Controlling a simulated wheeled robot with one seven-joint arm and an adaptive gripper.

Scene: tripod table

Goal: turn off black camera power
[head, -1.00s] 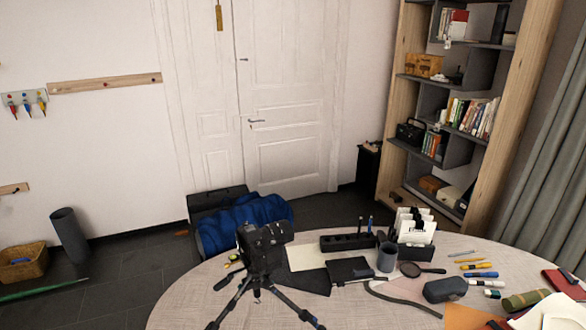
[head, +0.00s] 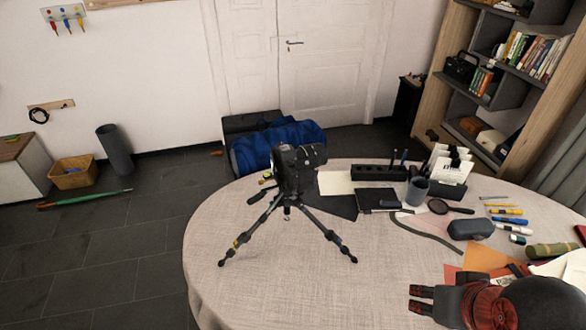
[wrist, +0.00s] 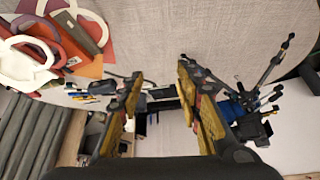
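The black camera (head: 298,160) stands on a black tripod (head: 288,212) at the left part of the round table in the head view. The tripod's legs are spread on the tabletop. The camera's power switch is too small to make out. My gripper (head: 421,300) is at the lower right of the head view, over the table and well to the right of the camera. In the wrist view my gripper (wrist: 160,92) has its two fingers apart with nothing between them. The tripod (wrist: 270,88) shows at the right of that view, beyond the fingers.
The pale round table (head: 240,290) is clear in front of the tripod. A black organizer (head: 378,174), a grey cup (head: 417,190), a magnifier (head: 440,207), a dark case (head: 470,229) and several pens lie behind and right. A blue bag (head: 262,150) lies beyond the camera.

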